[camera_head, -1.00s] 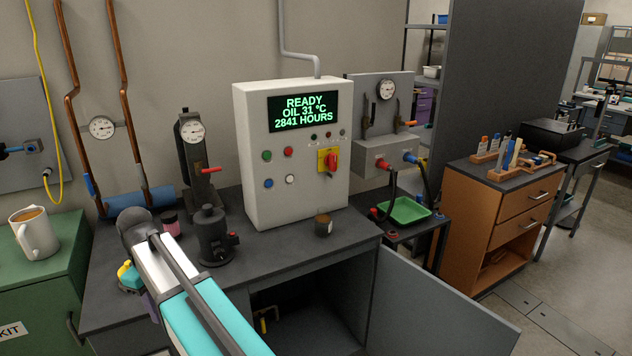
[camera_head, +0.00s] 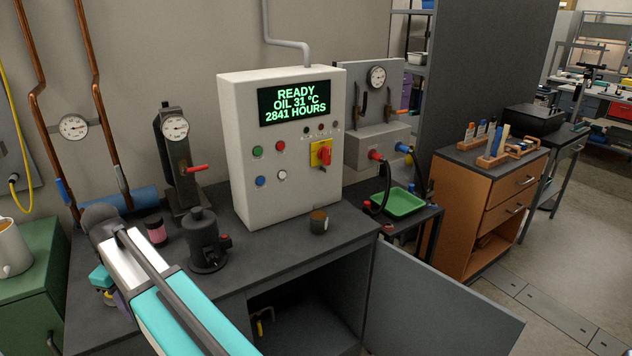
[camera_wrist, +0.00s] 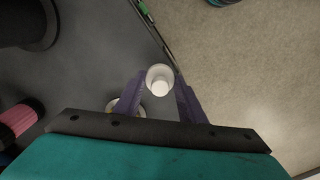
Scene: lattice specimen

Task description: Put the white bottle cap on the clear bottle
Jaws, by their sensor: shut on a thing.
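My gripper (camera_wrist: 161,92) has purple fingers closed around a small white round cup-like piece, which I take to be the white bottle cap (camera_wrist: 160,76). In the wrist view it sits between the fingertips, over the bench edge. A pale round rim (camera_wrist: 112,106) shows on the bench side, partly hidden behind the left finger; I cannot tell whether it is the clear bottle. In the head view my gripper (camera_head: 118,299) is low at the left, mostly hidden by my arm. The cap cannot be made out there, and no clear bottle is plainly visible.
The dark bench (camera_head: 285,248) carries a black cylindrical device (camera_head: 205,243), a pink jar (camera_head: 155,231), a brown cup (camera_head: 319,222) and a control box (camera_head: 290,165). An open cabinet door (camera_head: 435,305) sticks out below. Floor shows past the bench edge.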

